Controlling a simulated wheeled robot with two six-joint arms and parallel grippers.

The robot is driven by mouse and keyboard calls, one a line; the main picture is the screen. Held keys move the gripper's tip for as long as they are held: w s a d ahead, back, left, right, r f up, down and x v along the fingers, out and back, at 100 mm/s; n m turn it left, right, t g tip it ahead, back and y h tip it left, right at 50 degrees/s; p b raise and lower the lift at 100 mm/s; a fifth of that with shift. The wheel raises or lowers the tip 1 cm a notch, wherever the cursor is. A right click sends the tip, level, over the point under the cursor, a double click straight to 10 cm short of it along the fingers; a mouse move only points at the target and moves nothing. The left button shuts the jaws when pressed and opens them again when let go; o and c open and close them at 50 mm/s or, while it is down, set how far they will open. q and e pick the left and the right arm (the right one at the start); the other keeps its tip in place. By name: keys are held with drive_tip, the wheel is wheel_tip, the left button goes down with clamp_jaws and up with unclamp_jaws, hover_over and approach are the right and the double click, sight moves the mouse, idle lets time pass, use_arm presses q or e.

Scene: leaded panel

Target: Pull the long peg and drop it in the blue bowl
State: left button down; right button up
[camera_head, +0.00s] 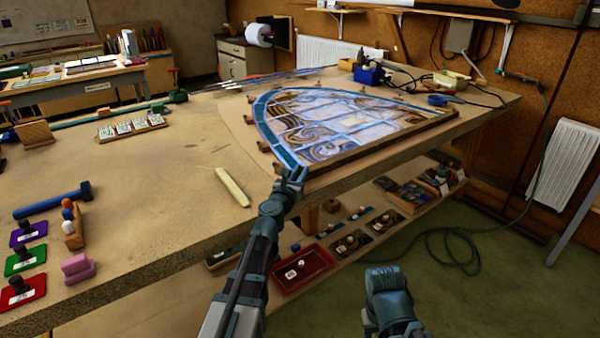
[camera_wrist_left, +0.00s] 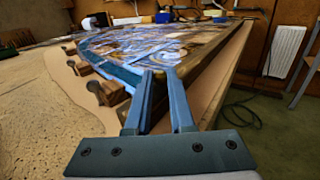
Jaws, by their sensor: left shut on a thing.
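The leaded panel (camera_head: 340,120), blue-bordered with a curved edge, lies on the workbench and fills the upper wrist view (camera_wrist_left: 150,47). My left gripper (camera_head: 294,174) is at the panel's near corner, its fingers (camera_wrist_left: 165,78) close together and pointing at the blue border. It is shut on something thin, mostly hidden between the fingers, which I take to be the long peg. A small blue bowl (camera_head: 437,100) stands at the panel's far right, near the bench edge. My right gripper (camera_head: 388,283) hangs over the floor, away from the bench; its jaws are unclear.
Wooden blocks (camera_wrist_left: 107,92) with dark knobs line the panel's left edge. A wooden batten (camera_head: 385,143) runs along its right side. A pale yellow bar (camera_head: 232,187) lies left of my left gripper. A blue soldering station (camera_head: 370,75) stands behind the panel.

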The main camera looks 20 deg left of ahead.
use_arm(q)
drive_tip(key=shift+r, duration=0.25)
drive_tip(key=shift+r+p, duration=1.4)
drive_tip(key=shift+p, duration=0.25)
drive_tip(key=shift+r, duration=0.2)
wheel_tip(320, 180, up, 5)
drive_tip(key=p, duration=0.5)
drive_tip(key=shift+f, duration=0.1)
idle(0.9)
